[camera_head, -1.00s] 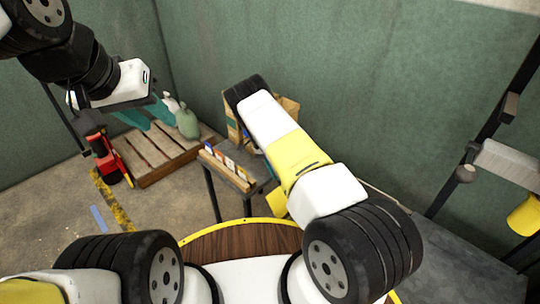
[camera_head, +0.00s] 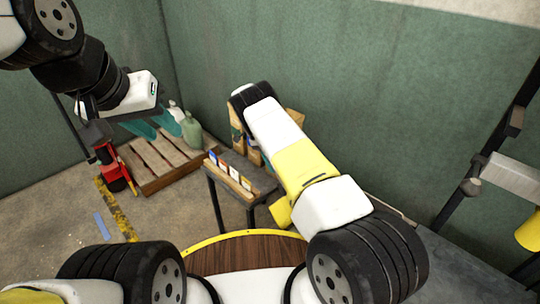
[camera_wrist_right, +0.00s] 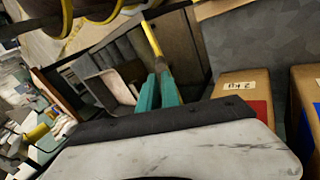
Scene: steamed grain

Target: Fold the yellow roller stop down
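A narrow yellow bar (camera_wrist_right: 153,42), which may be the roller stop, slants up beyond my right gripper's fingertips in the right wrist view. I cannot tell whether they touch it. My right gripper (camera_wrist_right: 161,78) has its two teal fingers side by side with hardly any gap. In the head view, my right arm hides that gripper. My left gripper (camera_head: 160,128) is at the upper left, with its teal fingers apart and empty, in front of the pallet.
A small dark table (camera_head: 262,185) holds a rack of coloured cards (camera_head: 228,172). A wooden pallet (camera_head: 160,165) and a green bottle (camera_head: 191,131) stand at the left. A yellow container (camera_head: 529,232) is at the right edge.

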